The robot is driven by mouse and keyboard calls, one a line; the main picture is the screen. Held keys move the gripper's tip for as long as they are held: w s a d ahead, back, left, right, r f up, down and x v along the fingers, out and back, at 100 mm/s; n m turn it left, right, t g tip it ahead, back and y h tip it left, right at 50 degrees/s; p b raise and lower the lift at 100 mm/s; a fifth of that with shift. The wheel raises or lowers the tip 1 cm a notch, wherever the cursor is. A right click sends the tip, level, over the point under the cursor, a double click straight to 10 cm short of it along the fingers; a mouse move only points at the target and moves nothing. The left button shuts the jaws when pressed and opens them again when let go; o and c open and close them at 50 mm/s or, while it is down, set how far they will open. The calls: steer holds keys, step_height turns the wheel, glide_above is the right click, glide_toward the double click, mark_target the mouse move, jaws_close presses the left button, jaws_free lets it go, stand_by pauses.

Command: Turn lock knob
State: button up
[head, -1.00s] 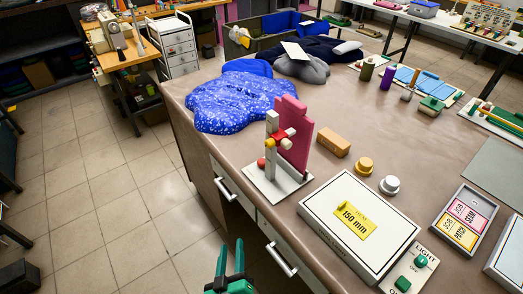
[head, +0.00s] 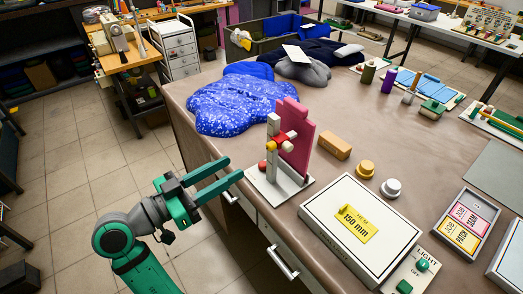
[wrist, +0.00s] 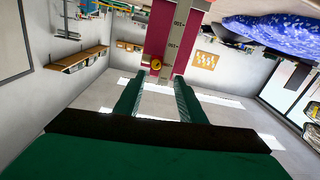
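The measuring stand (head: 274,170) is upright near the table's front edge, with a grey post, a pink-red board (head: 297,145) behind it and a red slider (head: 283,137). A small yellow knob (head: 271,146) sits on the slider's near side; in the wrist view it also shows (wrist: 156,65) above and between the finger ends. A red ball (head: 262,165) is low on the stand. My gripper (head: 235,168) is open and empty, left of the stand and below the knob, its two green fingers pointing at the stand. They look apart from it.
A blue patterned bagged comforter (head: 238,103) lies behind the stand. Drawer handles (head: 282,262) stick out from the table front.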

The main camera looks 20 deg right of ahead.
mark_target(268, 148)
steer(key=shift+m+g, duration=0.3)
steer(key=x, duration=0.7)
steer(key=r+x, duration=0.1)
steer(key=x, duration=0.2)
steer(key=shift+s+d, duration=0.15)
steer(key=shift+d, duration=0.2)
jaws_close()
